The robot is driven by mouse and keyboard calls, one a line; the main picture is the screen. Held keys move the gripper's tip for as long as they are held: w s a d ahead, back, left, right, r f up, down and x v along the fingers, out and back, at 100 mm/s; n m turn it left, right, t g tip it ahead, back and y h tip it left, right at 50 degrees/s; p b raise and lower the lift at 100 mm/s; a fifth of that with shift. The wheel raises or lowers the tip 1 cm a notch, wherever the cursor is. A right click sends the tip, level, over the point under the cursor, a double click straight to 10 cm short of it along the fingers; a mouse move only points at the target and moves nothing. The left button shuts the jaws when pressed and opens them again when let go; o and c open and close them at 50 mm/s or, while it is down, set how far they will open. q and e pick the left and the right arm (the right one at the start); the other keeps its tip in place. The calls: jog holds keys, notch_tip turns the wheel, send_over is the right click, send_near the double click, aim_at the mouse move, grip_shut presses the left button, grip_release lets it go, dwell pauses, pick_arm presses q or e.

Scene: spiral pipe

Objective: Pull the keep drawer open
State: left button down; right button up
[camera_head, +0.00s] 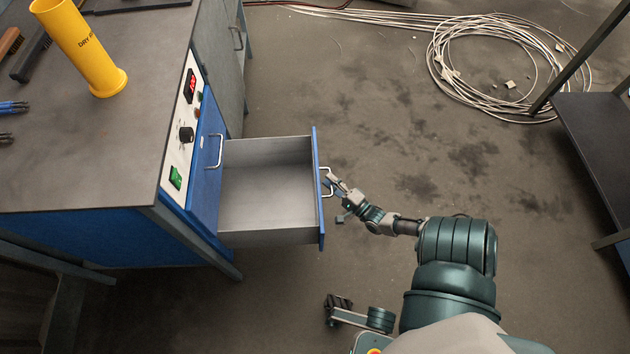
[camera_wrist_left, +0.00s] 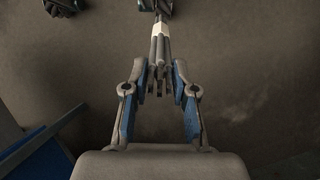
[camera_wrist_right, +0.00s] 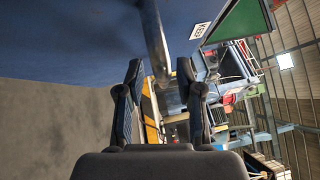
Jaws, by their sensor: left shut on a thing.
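The keep drawer (camera_head: 268,180) stands pulled out of the blue cabinet and looks empty inside. Its blue front carries a metal handle (camera_head: 326,181). My right gripper (camera_head: 334,200) is at this handle with its fingers spread. In the right wrist view the handle bar (camera_wrist_right: 155,40) passes between the open fingers, with gaps beside it. The white KEEP label (camera_wrist_right: 200,31) shows on the blue front there.
A second blue front with a handle (camera_head: 217,151) stays flush in the cabinet. A yellow tube (camera_head: 82,45) stands on the worktop (camera_head: 95,150). A cable coil (camera_head: 500,65) lies on the floor, near a dark shelf (camera_head: 600,130) at right. The floor between is clear.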

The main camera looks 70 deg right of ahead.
jog(key=v, duration=1.1)
jog(key=shift+s+a, duration=0.2)
jog(key=shift+s, duration=0.1)
jog(key=shift+f, duration=0.15)
